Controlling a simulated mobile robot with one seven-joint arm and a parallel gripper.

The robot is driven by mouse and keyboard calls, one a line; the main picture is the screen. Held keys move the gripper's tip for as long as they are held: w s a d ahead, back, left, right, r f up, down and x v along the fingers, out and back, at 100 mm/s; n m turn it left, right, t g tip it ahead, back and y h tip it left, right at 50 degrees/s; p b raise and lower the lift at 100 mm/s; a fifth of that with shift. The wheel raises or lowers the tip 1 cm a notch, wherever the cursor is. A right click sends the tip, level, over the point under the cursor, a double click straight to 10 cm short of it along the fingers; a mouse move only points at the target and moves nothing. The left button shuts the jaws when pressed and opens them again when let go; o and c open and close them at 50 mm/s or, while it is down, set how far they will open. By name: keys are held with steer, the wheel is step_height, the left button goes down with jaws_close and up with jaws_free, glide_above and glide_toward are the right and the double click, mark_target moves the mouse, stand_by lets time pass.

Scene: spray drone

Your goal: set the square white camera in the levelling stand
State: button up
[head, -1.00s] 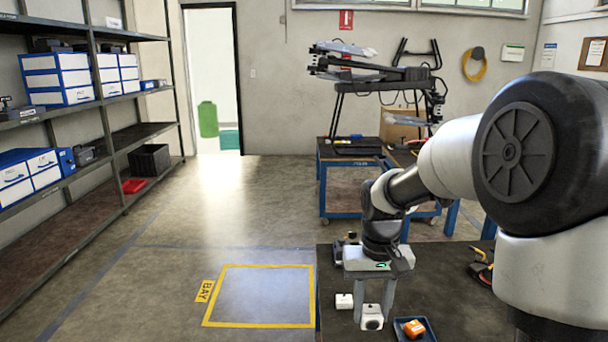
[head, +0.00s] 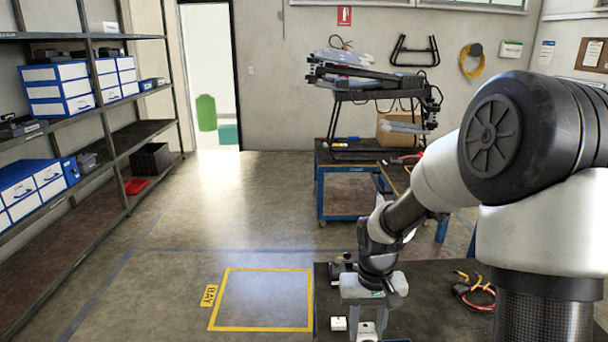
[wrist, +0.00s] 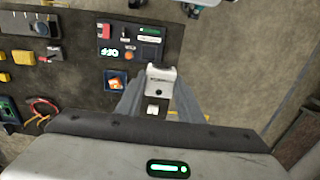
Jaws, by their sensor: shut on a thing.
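The square white camera (wrist: 160,80) is between the fingertips of my gripper (wrist: 158,88) in the wrist view, and the gripper is shut on it. In the head view the camera (head: 367,331) is at the bottom edge, below my gripper (head: 368,322), partly cut off. I cannot tell whether it touches the bench. I cannot pick out the levelling stand for certain. A dark panel (wrist: 130,66) with a green readout, a red block and a round knob lies beyond the camera in the wrist view.
A small white block (head: 338,324) is beside the camera on the dark bench (head: 425,318). A blue tray (wrist: 108,88) with an orange item is close by. Red-handled tools (head: 475,293) lie at right. Several small parts fill the wrist view's left side.

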steer(key=w+d+f+b, duration=0.1)
steer(key=f+b, duration=0.7)
steer(key=f, duration=0.2)
steer(key=d+f+b, duration=0.1)
steer(key=f+b, duration=0.6)
steer(key=f, duration=0.4)
steer(key=w+d+f+b, duration=0.1)
steer(key=d+f+b, duration=0.1)
steer(key=f+b, duration=0.6)
steer(key=shift+w+d+f+b, duration=0.1)
steer(key=shift+w+f+b, duration=0.1)
steer(key=shift+f, duration=0.6)
steer(key=shift+w+f+b, duration=0.1)
steer(key=shift+f+b, duration=0.05)
steer(key=shift+f, duration=0.6)
